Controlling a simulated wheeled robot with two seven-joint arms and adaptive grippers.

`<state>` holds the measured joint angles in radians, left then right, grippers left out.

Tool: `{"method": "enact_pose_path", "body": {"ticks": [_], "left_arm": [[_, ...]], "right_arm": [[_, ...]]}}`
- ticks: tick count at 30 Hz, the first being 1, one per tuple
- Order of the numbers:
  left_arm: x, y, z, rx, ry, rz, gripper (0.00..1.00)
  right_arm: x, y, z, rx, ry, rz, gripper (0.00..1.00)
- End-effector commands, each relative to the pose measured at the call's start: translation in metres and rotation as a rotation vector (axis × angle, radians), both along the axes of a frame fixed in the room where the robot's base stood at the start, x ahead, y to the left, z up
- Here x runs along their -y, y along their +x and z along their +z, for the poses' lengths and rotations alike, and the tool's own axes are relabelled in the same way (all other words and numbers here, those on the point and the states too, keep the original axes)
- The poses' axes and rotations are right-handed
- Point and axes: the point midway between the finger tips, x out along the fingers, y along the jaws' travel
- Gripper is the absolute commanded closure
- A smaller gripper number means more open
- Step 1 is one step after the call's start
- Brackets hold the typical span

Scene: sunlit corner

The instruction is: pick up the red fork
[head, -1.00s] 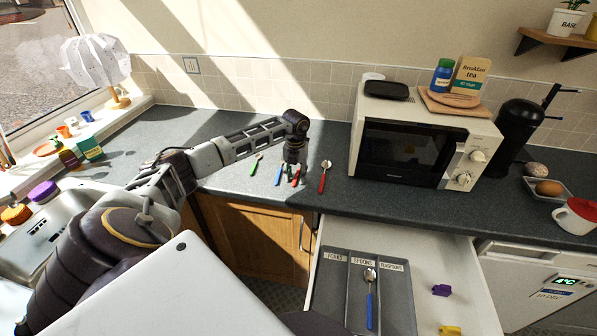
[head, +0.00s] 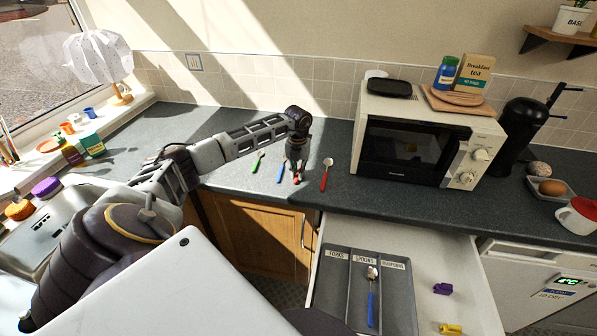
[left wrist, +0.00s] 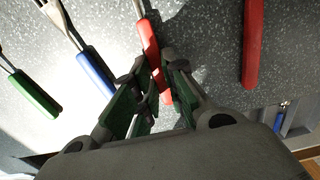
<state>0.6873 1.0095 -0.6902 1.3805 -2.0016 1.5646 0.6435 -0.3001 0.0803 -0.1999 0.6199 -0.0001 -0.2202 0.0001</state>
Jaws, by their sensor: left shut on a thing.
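The red fork (left wrist: 149,42) lies on the dark worktop; its red handle runs between my left gripper's fingers in the left wrist view. My left gripper (left wrist: 158,78) is shut on that handle, low over the worktop. In the head view, the left gripper (head: 297,170) hides most of the fork, and only a bit of red shows below the fingertips. A red-handled spoon (head: 325,175) lies just to the right, apart from the gripper. My right gripper is not in view.
A blue-handled utensil (head: 280,171) and a green-handled one (head: 257,163) lie to the left. Below, an open drawer holds a grey tray (head: 335,290) with a blue spoon (head: 371,295) in its middle compartment. A microwave (head: 408,150) stands to the right.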

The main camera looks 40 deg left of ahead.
Motion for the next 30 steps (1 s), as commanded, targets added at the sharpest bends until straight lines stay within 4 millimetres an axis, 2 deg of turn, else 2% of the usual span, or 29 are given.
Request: {"method": "enact_pose_path", "body": {"ticks": [8, 19, 24, 30], "left_arm": [[0.0, 0.001, 0.026, 0.003, 0.0, -0.001, 1.0], [-0.001, 0.001, 0.08, 0.002, 0.001, 0.001, 1.0], [0.0, 0.0, 0.093, 0.001, 0.0, 0.0, 1.0], [0.0, 0.0, 0.097, 0.001, 0.0, 0.0, 1.0]], "right_arm": [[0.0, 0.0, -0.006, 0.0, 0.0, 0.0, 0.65], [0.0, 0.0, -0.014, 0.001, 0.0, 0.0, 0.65], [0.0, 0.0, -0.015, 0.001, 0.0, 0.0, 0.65], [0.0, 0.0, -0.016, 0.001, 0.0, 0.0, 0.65]]}}
